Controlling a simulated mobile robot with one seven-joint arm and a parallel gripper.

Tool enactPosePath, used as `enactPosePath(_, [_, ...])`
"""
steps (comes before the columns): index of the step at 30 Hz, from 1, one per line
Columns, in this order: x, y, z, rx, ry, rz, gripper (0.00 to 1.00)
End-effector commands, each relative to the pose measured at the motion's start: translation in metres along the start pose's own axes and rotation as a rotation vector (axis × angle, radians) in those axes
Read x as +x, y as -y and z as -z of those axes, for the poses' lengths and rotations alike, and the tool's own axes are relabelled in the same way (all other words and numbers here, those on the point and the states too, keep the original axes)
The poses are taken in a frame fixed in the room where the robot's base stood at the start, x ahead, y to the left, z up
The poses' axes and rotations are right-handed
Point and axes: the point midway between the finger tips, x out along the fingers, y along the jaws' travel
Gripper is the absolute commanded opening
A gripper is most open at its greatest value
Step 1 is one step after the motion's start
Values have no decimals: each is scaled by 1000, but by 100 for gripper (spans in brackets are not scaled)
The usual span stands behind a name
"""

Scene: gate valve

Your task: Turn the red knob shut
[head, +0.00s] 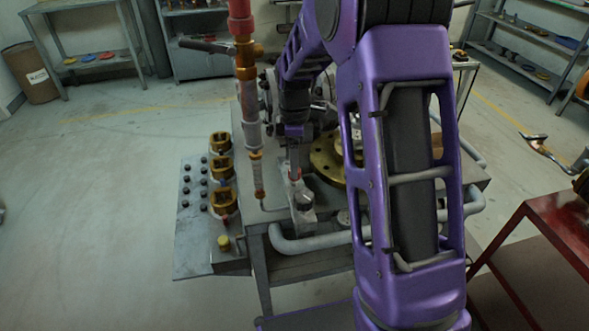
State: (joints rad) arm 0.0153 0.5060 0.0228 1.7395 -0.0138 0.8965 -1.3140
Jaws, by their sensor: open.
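My purple arm fills the right middle of the head view and bends back down over the workbench. My gripper (294,168) points down above a small grey metal block (302,208) at the bench's front. The gripper is open. It is too small to tell whether the fingers stand around the red part or touch it.
A vertical pipe (244,90) with a red top and a side lever stands left of my gripper. Several brass fittings (221,168) sit on a plate at left. A brass flange (328,160) is behind my arm. A red table (556,225) stands at right. The left floor is clear.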

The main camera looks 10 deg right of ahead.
Motion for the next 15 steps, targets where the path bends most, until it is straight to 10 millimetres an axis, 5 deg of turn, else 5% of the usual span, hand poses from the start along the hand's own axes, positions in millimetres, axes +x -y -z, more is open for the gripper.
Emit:
enactPosePath(6, [23, 0, -1, 1, 1, 2, 72])
enactPosePath(15, [26, 0, 0, 1, 0, -1, 72])
